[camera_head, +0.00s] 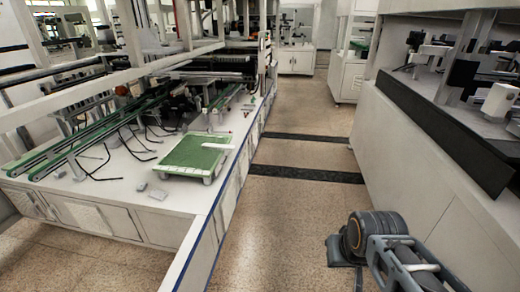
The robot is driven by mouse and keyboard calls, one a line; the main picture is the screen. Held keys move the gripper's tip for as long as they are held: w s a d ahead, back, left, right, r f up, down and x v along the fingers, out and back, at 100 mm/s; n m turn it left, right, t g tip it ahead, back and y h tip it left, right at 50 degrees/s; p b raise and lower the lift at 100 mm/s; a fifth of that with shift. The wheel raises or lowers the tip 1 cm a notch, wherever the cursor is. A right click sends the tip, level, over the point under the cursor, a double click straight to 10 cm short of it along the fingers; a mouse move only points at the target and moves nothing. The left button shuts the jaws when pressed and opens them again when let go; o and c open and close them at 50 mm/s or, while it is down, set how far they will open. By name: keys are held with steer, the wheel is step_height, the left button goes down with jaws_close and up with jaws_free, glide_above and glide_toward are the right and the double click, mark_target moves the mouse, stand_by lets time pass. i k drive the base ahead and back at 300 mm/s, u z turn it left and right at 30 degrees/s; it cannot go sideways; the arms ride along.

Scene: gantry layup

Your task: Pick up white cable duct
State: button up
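A short white bar (217,146), which looks like the white cable duct, lies at the right side of a green-topped panel (185,154) on the white workbench at left. It appears to reach slightly past the panel's right edge. My arm shows at the bottom right, well apart from the bar, across the aisle floor. The dark end piece (342,251) at the arm's left side seems to be my gripper. Its fingers are not clear, so I cannot tell whether it is open or shut. I see nothing held there.
The white workbench (110,190) carries green rails (85,140), loose black cables and small grey blocks (158,194). Gantry beams cross above its back part. A white machine (420,165) with a black ledge stands at right. The speckled floor aisle (295,210) between them is clear.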

mark_target(216, 147)
steer(key=z, duration=0.5)
steer(key=i, duration=2.2)
steer(key=u, duration=1.6)
steer(key=i, duration=1.05)
steer(key=u, duration=0.85)
